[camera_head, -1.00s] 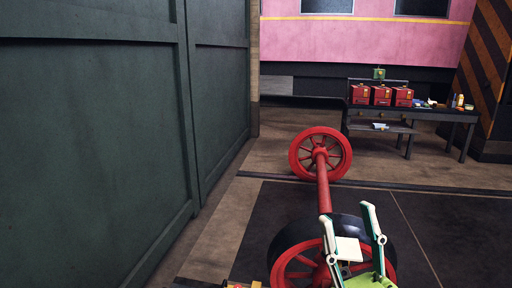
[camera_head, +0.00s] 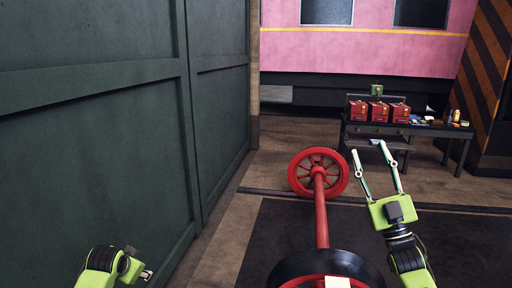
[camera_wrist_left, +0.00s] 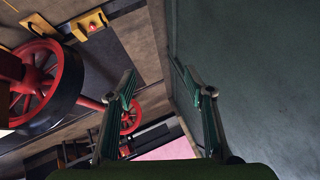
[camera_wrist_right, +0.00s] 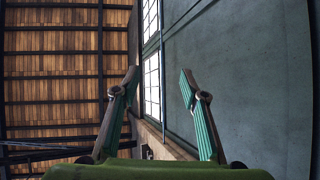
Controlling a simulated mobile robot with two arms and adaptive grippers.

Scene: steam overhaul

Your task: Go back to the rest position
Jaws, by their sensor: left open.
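My right gripper (camera_head: 369,148) is raised in the head view, right of the red wheelset, with its two fingers spread and pointing up. It is empty; its fingers also stand apart in the right wrist view (camera_wrist_right: 158,75). My left arm shows at the lower left of the head view, in front of the dark green wall; its fingers are hard to make out there. In the left wrist view my left gripper (camera_wrist_left: 160,80) has its fingers apart with nothing between them. Both grippers are clear of the wheelset.
The red wheelset (camera_head: 320,215) lies along the floor, a white piece (camera_head: 337,283) at its near wheel. A dark green panelled wall (camera_head: 90,130) is close on the left. A workbench (camera_head: 431,129) with red boxes (camera_head: 357,111) stands at the back right. Floor at right is open.

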